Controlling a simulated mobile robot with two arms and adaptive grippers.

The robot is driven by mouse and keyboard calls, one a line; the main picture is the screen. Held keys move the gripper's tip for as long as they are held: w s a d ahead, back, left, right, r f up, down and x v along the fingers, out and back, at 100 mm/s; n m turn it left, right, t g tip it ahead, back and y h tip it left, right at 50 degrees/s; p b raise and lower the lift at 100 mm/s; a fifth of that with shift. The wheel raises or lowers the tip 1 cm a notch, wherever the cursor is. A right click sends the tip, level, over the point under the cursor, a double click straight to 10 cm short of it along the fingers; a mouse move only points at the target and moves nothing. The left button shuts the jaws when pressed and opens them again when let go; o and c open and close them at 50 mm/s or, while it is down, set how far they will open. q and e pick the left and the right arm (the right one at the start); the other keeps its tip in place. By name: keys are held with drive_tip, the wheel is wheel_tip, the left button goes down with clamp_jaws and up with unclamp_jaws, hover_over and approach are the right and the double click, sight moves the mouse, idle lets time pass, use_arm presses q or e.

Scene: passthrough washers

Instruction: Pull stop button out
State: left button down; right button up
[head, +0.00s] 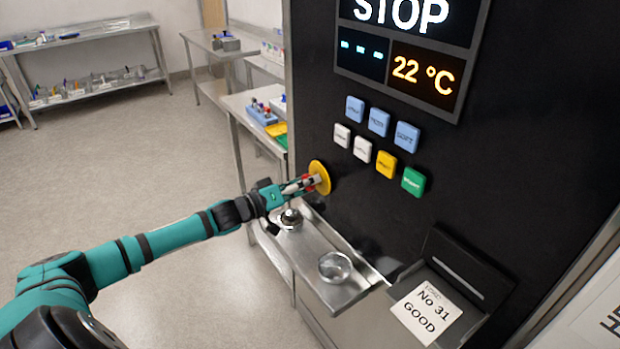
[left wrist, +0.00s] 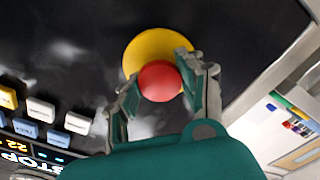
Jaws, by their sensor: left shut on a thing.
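The stop button is a red round knob (left wrist: 160,82) on a yellow disc (head: 320,177) on the black machine panel. The yellow disc also shows in the left wrist view (left wrist: 150,47). My left gripper (head: 311,182) reaches the button from the left. In the left wrist view its two fingers (left wrist: 163,92) are on either side of the red knob, shut on it. In the head view the fingers hide most of the knob. My right gripper is in neither view.
The panel display (head: 405,55) reads STOP and 22 °C. Blue, white, yellow and green buttons (head: 380,122) sit right of the stop button. Steel tables stand behind; the floor at left is clear.

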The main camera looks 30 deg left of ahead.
use_arm(q)
drive_tip(key=shift+f, duration=0.1)
drive_tip(key=c, duration=0.7)
unclamp_jaws()
drive_tip(key=shift+s+a, duration=0.15)
drive_tip(key=shift+c, duration=0.2)
drive_tip(key=v, duration=1.2)
